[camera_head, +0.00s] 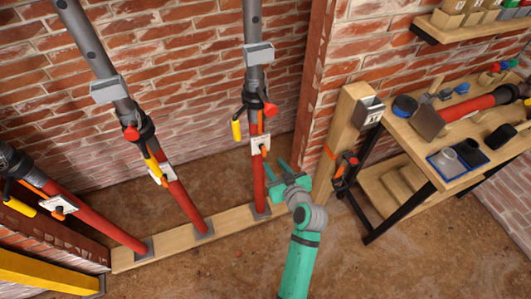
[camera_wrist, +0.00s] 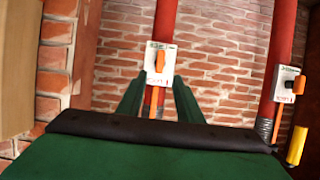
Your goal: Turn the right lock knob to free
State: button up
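The right prop (camera_head: 259,186) is a red tube with a grey upper tube. On it is a white lock plate (camera_head: 254,143) with an orange lock knob (camera_head: 264,150). The plate (camera_wrist: 152,76) and knob (camera_wrist: 161,61) are near the middle of the wrist view, the knob lying roughly along the tube. My green gripper (camera_head: 278,165) is just right of and below the plate in the head view. In the wrist view its two fingers (camera_wrist: 159,85) are apart, either side of the tube in the picture, with nothing held. Contact with the knob does not show.
The middle prop (camera_head: 186,205) and left prop (camera_head: 100,225) have similar plates. They stand on a wooden floor beam (camera_head: 230,218). A yellow handle (camera_head: 236,130) sticks out beside the right prop. A wooden post (camera_head: 340,135) and workbench (camera_head: 405,130) are at right; brick walls behind.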

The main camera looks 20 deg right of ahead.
aim_at(265, 152)
jog(key=x, duration=0.9)
jog(key=shift+w+a+f, duration=0.1)
jog(key=shift+w+f, duration=0.05)
jog(key=shift+w, duration=0.2)
grip_shut()
